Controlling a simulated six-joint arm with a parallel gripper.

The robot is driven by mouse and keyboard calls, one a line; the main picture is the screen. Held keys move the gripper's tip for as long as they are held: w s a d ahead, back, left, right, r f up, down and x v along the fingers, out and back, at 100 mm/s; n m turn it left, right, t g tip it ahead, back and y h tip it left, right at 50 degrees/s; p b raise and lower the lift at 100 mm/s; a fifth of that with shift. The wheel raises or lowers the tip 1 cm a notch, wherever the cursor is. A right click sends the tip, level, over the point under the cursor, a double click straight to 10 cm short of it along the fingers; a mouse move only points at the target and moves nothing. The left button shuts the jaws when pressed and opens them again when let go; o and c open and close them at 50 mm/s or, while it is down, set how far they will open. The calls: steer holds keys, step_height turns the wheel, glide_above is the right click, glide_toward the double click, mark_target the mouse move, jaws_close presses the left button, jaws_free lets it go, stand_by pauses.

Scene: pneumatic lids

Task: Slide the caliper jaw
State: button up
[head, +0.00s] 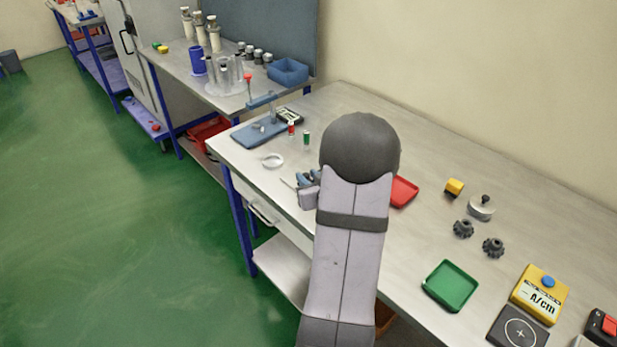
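My arm reaches over the workbench (470,170) from the front, and its large grey joint hides part of the bench. My gripper (304,181) shows only in part, small and low over the bench, left of that joint. A thin pale piece (288,183) sticks out to the left beside the gripper; it may be part of the caliper, but it is too small to tell. I cannot make out the caliper jaw. Whether the fingers are open or shut does not show.
A white ring (272,160), a red and a green cylinder (306,138) and a blue-grey stand (259,131) are behind the gripper. A red tray (403,191) is right of the arm. A green tray (451,286), gears (463,228) and a yellow box (540,294) lie further right.

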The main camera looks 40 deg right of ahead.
mark_target(301, 172)
jaws_close()
steer(key=shift+w+r+b, duration=0.1)
steer(key=shift+w+b, duration=0.2)
steer(key=shift+w, duration=1.15)
jaws_free()
steer(key=shift+b+v, duration=0.5)
steer(key=shift+v, duration=3.15)
